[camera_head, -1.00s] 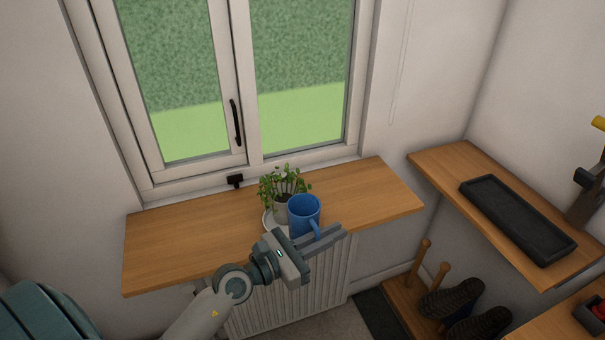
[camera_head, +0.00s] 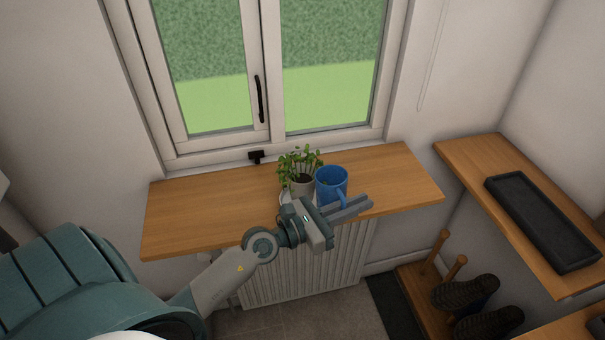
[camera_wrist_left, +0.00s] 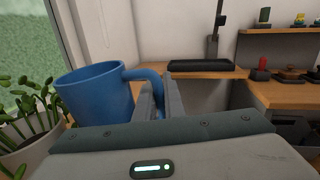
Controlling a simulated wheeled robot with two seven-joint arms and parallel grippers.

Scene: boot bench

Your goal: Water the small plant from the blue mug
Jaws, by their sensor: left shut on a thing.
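The blue mug (camera_head: 331,183) is upright just right of the small plant (camera_head: 298,164), over the window shelf; I cannot tell whether its base touches the shelf. The plant stands in a pale pot (camera_head: 301,187) on a white saucer (camera_head: 284,198), partly hidden by my gripper. My left gripper (camera_head: 352,207) is shut on the mug's handle. The mug's inside is not clear. My right gripper is not in view.
The wooden window shelf (camera_head: 205,210) is clear on its left and right ends. A window (camera_head: 270,75) stands behind it and a radiator (camera_head: 300,270) below. A side shelf with a black tray (camera_head: 540,220) is at the right, above boots (camera_head: 465,293).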

